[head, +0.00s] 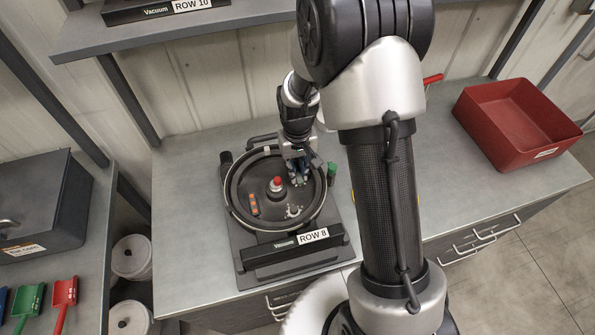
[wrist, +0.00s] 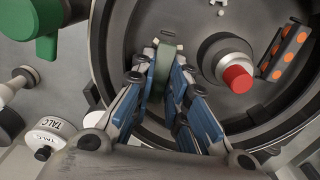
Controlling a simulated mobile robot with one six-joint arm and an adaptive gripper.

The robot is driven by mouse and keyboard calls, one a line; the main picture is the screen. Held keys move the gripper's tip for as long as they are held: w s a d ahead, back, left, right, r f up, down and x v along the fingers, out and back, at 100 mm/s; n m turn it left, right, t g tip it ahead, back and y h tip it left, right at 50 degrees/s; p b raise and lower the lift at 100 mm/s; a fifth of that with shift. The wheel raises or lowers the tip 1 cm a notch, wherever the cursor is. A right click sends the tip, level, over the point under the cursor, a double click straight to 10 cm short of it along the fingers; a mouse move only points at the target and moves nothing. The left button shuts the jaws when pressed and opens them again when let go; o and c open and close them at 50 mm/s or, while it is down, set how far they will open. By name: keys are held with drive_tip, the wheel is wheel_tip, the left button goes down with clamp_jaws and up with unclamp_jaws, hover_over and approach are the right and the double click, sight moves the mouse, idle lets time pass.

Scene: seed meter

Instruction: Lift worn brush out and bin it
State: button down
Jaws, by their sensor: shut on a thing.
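The worn brush, seen as a grey-green strip (wrist: 164,68), is between the blue-padded fingers of my gripper (wrist: 160,92) in the wrist view. My gripper is shut on it, at the inner edge of the round black meter bowl. In the head view my gripper (head: 298,176) reaches down into the upper right of the bowl and hides the brush. I cannot tell whether the brush still touches its seat. The seed meter (head: 236,222) sits on the ROW 8 stand. A red open bin (head: 532,150) stands on the bench at the far right.
Inside the bowl are a red-capped hub (wrist: 237,83) and an orange-dotted block (wrist: 287,50). A green knob (head: 332,169) stands at the bowl's right rim. A white TALC container (wrist: 50,134) is beside the meter. My arm crosses the bench between meter and bin.

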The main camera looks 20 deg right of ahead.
sight(298, 173)
wheel_tip(298, 173, up, 19)
drive_tip(key=p, duration=0.4)
drive_tip(key=shift+s+f, duration=0.1)
drive_tip(key=shift+f, duration=0.05)
